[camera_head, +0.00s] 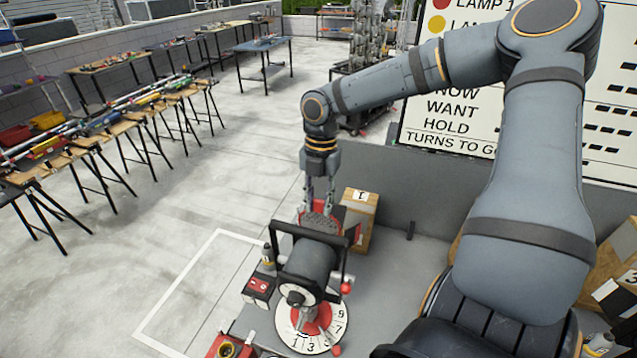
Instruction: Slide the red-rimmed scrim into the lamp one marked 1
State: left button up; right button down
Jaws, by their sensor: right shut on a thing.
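My right gripper (319,204) points down behind the lamp and is shut on the scrim (320,222), a round dark mesh with some red at its edge. The scrim is at the lamp's far, upper end, partly hidden by the lamp's black frame; I cannot tell whether it is in the slot. The lamp (308,262) is a dark cylinder in a black yoke, above a white and red numbered dial (337,328). I cannot read a mark 1 on the lamp itself. My left gripper is out of view.
A wooden box marked 1 (362,212) stands just right of the gripper. A small red-topped box (258,287) sits left of the lamp. A text board (450,120) stands behind my right arm. Work tables (112,126) line the left; the floor between is clear.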

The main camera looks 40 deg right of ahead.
aim_at(318, 223)
jog(key=shift+f, duration=0.75)
jog(key=shift+f+b, duration=0.95)
jog(key=shift+f, duration=0.7)
jog(key=shift+f+b, duration=0.75)
jog(key=shift+f, duration=0.3)
jog(key=c, duration=0.7)
grip_release()
jog(key=shift+o, duration=0.2)
